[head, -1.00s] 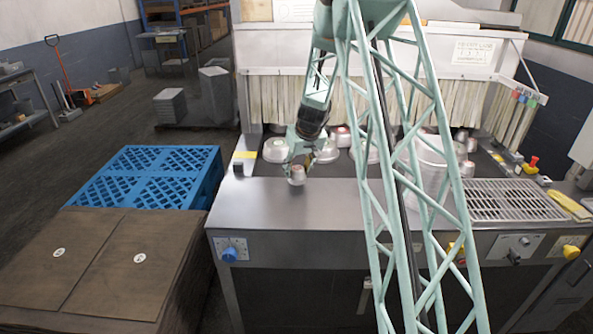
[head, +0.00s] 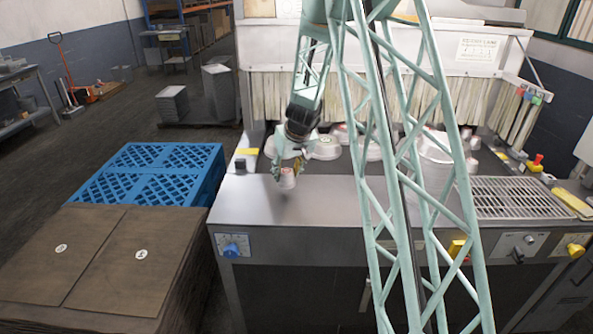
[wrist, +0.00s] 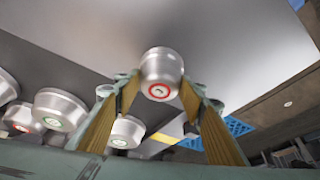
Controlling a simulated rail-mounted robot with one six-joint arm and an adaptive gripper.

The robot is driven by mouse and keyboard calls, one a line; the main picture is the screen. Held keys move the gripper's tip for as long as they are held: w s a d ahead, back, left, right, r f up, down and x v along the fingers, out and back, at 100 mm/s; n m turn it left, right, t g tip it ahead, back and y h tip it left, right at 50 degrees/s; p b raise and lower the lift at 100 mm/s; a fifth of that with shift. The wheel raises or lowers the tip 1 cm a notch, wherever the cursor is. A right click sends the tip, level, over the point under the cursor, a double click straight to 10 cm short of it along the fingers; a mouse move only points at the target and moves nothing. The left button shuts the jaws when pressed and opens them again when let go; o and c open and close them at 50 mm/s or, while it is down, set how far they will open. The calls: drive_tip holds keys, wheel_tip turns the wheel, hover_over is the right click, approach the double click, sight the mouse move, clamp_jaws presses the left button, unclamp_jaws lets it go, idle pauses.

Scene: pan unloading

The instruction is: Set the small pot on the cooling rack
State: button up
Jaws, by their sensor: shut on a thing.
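The small pot (head: 287,182) is a silvery tapered vessel with a red ring mark, clear in the wrist view (wrist: 162,66). My gripper (head: 287,171) is shut on it and holds it over the left part of the steel worktop. In the wrist view its two tan-padded fingers (wrist: 160,90) flank the pot. Whether the pot is clear of the worktop is hard to tell, though it looks lifted. The cooling rack (head: 518,204), a slatted metal grid, lies at the right end of the worktop, far from my gripper, with nothing on it.
Several larger silvery pots, one with a green ring (head: 324,150), stand behind my gripper. More stand behind my lattice arm, toward the rack. The bare steel worktop (head: 330,205) is free along the front. A blue pallet (head: 150,172) is at left.

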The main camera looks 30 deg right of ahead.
drive_tip(key=shift+n, duration=0.3)
drive_tip(key=s+a, duration=0.2)
drive_tip(key=a, duration=0.1)
drive_tip(key=s+a+b, duration=0.1)
drive_tip(key=s+a, duration=0.1)
drive_tip(key=a, duration=0.1)
drive_tip(key=s+a, duration=0.2)
drive_tip(key=a, duration=0.1)
drive_tip(key=shift+a+r+b, duration=0.1)
drive_tip(key=shift+r+b, duration=0.25)
drive_tip(key=s+a+b, duration=0.1)
drive_tip(key=s+a, duration=0.5)
drive_tip(key=shift+s+r, duration=0.1)
drive_tip(key=shift+s, duration=0.05)
drive_tip(key=shift+d, duration=0.15)
